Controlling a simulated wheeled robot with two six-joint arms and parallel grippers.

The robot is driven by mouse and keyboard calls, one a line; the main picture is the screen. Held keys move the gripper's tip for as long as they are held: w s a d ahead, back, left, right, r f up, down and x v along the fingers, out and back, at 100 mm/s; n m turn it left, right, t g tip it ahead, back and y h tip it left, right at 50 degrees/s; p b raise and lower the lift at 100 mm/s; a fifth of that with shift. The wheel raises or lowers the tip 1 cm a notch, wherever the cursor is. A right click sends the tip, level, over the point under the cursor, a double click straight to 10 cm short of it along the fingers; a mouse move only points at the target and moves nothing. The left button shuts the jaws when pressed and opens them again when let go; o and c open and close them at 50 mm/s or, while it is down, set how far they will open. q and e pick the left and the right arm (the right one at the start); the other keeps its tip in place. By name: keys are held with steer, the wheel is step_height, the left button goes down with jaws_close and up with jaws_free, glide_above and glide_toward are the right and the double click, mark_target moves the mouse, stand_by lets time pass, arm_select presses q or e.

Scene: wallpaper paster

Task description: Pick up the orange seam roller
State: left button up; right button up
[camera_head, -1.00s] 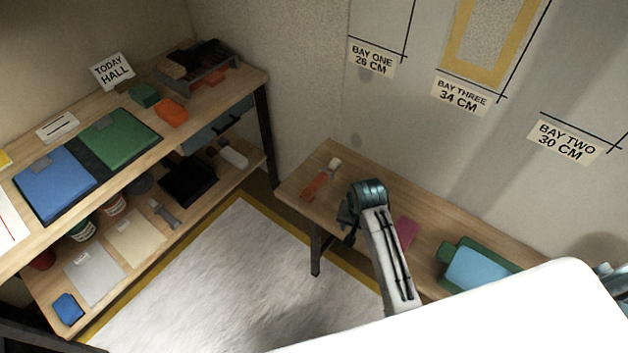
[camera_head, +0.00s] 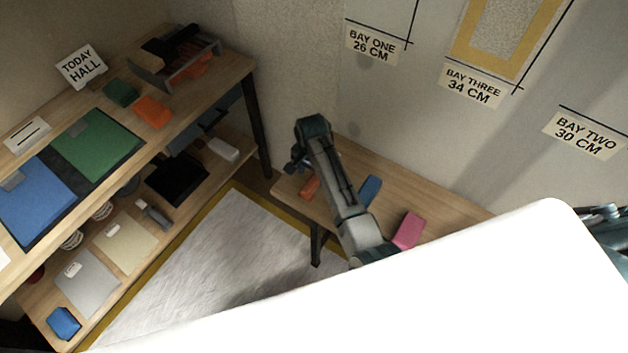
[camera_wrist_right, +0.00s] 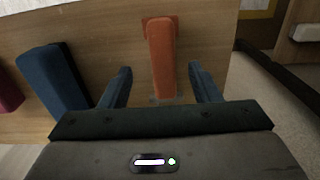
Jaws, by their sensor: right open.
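The orange seam roller (camera_head: 309,187) lies on the low wooden bench against the wall, partly hidden by my right gripper (camera_head: 299,163) in the head view. In the right wrist view the orange roller handle (camera_wrist_right: 161,60) stands in the gap between the two dark fingers of my right gripper (camera_wrist_right: 160,78). The fingers are apart, with visible room on both sides of the handle. My left gripper is not in view.
A blue object (camera_head: 370,190) lies on the bench near the roller, and it shows left of the fingers in the right wrist view (camera_wrist_right: 51,80). A pink block (camera_head: 408,230) lies further right. A shelf (camera_head: 245,68) with clipboards and boxes stands at the left.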

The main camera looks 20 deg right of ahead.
mark_target(311, 183)
steer(key=shift+w+f, duration=0.1)
steer(key=shift+f, duration=0.35)
step_height(311, 183, down, 5)
steer(key=shift+a+f+p, duration=0.15)
steer(key=shift+p, duration=0.2)
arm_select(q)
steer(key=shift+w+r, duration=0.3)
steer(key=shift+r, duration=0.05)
arm_select(e)
steer(key=shift+f, duration=0.15)
steer(key=shift+f, duration=0.1)
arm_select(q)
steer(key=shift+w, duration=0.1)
arm_select(e)
steer(key=shift+c, duration=0.7)
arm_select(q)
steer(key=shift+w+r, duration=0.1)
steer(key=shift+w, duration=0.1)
arm_select(e)
steer(key=c, duration=1)
